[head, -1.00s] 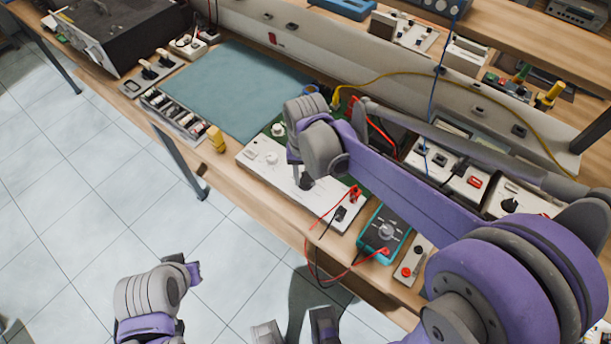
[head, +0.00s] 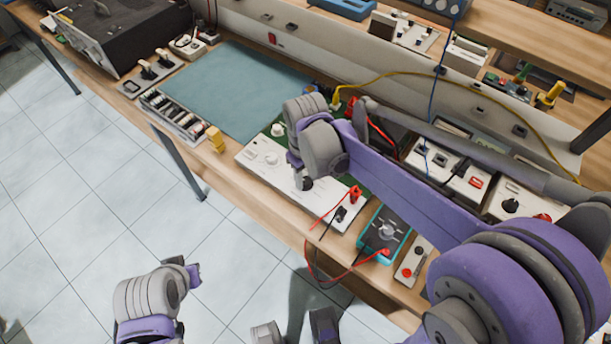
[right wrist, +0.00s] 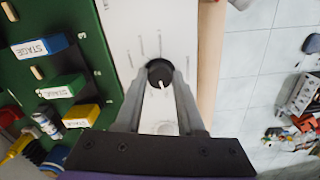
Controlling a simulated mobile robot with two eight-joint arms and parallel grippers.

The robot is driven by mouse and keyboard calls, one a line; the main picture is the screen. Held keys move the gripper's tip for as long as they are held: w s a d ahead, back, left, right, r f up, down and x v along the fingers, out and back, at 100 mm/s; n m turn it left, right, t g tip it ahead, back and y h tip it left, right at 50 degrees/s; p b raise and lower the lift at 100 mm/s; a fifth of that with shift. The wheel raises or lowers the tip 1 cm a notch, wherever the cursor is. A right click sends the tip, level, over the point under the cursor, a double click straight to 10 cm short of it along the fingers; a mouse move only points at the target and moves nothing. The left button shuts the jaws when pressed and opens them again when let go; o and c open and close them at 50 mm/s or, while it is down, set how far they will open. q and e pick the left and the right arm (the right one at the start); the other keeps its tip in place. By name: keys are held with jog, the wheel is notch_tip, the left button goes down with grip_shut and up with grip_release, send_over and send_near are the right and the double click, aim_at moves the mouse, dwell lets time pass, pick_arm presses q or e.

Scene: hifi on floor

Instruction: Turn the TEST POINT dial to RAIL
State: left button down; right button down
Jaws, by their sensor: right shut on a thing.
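The black round dial (right wrist: 160,73) with a pale pointer sits on a white panel (right wrist: 130,22); the pointer points toward the lower edge of the right wrist view. In the head view the dial (head: 303,183) is partly hidden by my right gripper (head: 296,170). In the right wrist view the two fingers of this gripper (right wrist: 160,80) lie on either side of the dial, shut on it. Several small labels surround the dial, too small to read. My left gripper (head: 193,273) hangs over the floor, away from the bench; its jaw gap is unclear.
A green board with blue (right wrist: 40,47), green (right wrist: 62,88) and yellow (right wrist: 75,118) STAGE blocks adjoins the panel. Red and black leads run from the panel to a teal meter (head: 384,235). A yellow block (head: 216,139) stands left. The blue-green mat (head: 225,85) is clear.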

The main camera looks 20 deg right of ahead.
aim_at(306, 180)
jog(key=shift+n, duration=0.3)
jog(key=c, duration=0.5)
grip_release()
jog(key=shift+r, duration=0.15)
notch_tip(306, 180, up, 11)
jog(key=shift+f+p, duration=0.2)
jog(key=shift+p, duration=0.3)
